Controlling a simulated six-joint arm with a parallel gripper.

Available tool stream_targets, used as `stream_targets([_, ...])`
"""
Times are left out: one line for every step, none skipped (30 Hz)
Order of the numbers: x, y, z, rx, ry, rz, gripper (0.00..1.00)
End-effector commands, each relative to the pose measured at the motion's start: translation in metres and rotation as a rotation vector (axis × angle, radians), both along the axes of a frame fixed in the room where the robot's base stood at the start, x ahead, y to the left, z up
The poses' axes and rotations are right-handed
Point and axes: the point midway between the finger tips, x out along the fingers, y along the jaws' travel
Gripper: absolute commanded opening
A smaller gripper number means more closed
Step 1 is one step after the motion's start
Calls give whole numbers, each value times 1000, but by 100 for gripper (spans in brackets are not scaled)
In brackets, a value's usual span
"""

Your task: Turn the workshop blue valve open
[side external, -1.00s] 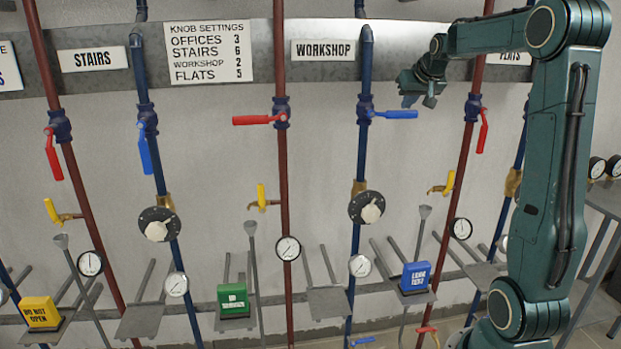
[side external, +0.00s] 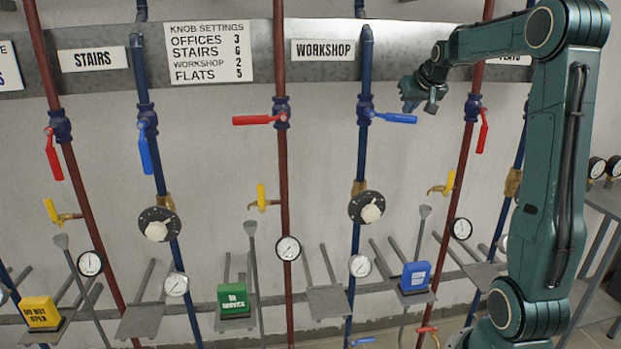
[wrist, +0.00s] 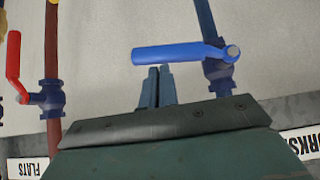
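The workshop blue valve's lever (side external: 395,118) sticks out to the right of the blue pipe beneath the WORKSHOP sign (side external: 323,50). Its free end tilts slightly down. My gripper (side external: 409,105) is just above the lever's free end in the side view. The wrist view is upside down; there the lever (wrist: 180,53) runs across, with its pivot at the right. My gripper's fingers (wrist: 159,87) are together, with nothing between them, and their tips meet the lever's edge near its middle. I cannot tell whether they press on it.
A red lever (side external: 258,119) is on the red pipe to the left, and another red lever (side external: 483,131) hangs down to the right. The wall around the blue lever is clear.

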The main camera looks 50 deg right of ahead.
Motion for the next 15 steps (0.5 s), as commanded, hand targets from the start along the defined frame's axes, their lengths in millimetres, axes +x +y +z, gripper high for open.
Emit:
stream_targets([-2, -1, -7, 9, 8, -4, 0])
stream_targets([-3, -1, -9, 9, 8, -4, 0])
stream_targets([-3, -2, -12, 10, 9, -4, 0])
stream_targets([-3, -2, -14, 10, 9, -4, 0])
stream_targets([-4, -2, -17, 9, 9, -4, 0])
stream_targets([-4, -3, -21, 10, 10, -4, 0])
stream_targets([-5, -3, -24, 11, 10, -5, 0])
stream_targets([-5, -3, -26, 10, 9, -5, 0])
stream_targets([-5, -3, -30, 10, 9, -5, 0])
stream_targets([-5, -3, -33, 11, 10, -5, 0])
stream_targets([-5, -3, -36, 11, 10, -5, 0])
stream_targets([-5, -3, -40, 10, 9, -5, 0])
stream_targets([-4, -3, -43, 11, 10, -5, 0])
stream_targets([-4, -2, -46, 12, 11, -4, 0])
stream_targets([-4, -2, -49, 10, 9, -4, 0])
